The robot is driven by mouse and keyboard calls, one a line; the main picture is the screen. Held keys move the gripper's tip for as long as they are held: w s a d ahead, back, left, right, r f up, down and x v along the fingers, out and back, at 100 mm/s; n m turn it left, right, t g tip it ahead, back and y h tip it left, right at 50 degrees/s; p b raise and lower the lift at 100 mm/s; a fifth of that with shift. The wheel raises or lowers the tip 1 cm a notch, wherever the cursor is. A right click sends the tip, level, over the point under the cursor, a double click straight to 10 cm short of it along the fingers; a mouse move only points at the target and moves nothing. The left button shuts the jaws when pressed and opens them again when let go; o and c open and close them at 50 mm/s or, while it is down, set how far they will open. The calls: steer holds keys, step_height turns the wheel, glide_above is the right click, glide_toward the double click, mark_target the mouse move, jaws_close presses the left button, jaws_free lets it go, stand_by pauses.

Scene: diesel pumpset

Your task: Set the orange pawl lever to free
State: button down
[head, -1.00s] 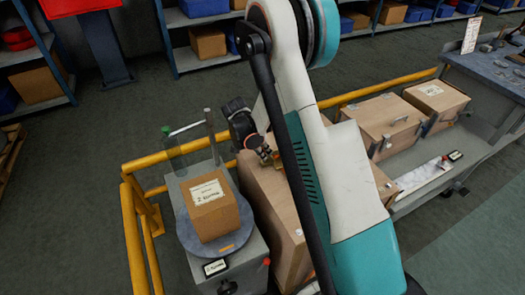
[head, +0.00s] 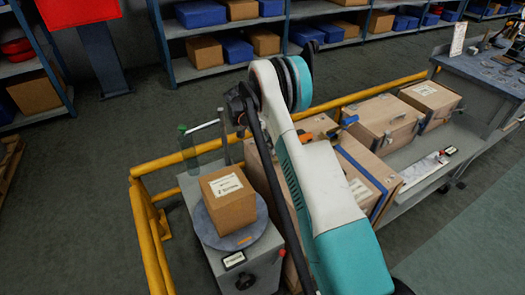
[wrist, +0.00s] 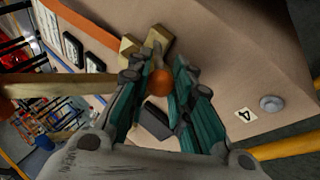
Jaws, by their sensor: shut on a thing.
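In the wrist view, the orange knob (wrist: 160,83) sits between the fingertips of my gripper (wrist: 157,88). The knob appears to be the end of the orange pawl lever; the lever's arm and setting cannot be made out. My teal and dark fingers are closed in on the knob from both sides. Brass-coloured blocks (wrist: 157,42) lie just beyond the knob, against a tan panel (wrist: 225,60). In the head view my arm hides the lever and my fingertips.
A pale bar (wrist: 60,87) crosses the left of the wrist view, close to my fingers. In the head view, a cardboard box (head: 228,198) stands on a round grey plate (head: 213,238). Yellow rails (head: 148,240) border the station. A wooden case (head: 382,125) stands to the right.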

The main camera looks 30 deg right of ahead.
steer(key=shift+w+f+g, duration=0.3)
steer(key=shift+w+g, duration=0.05)
steer(key=shift+g, duration=0.25)
steer(key=c, duration=1.4)
jaws_free()
steer(key=shift+o, duration=0.2)
step_height(320, 180, up, 10)
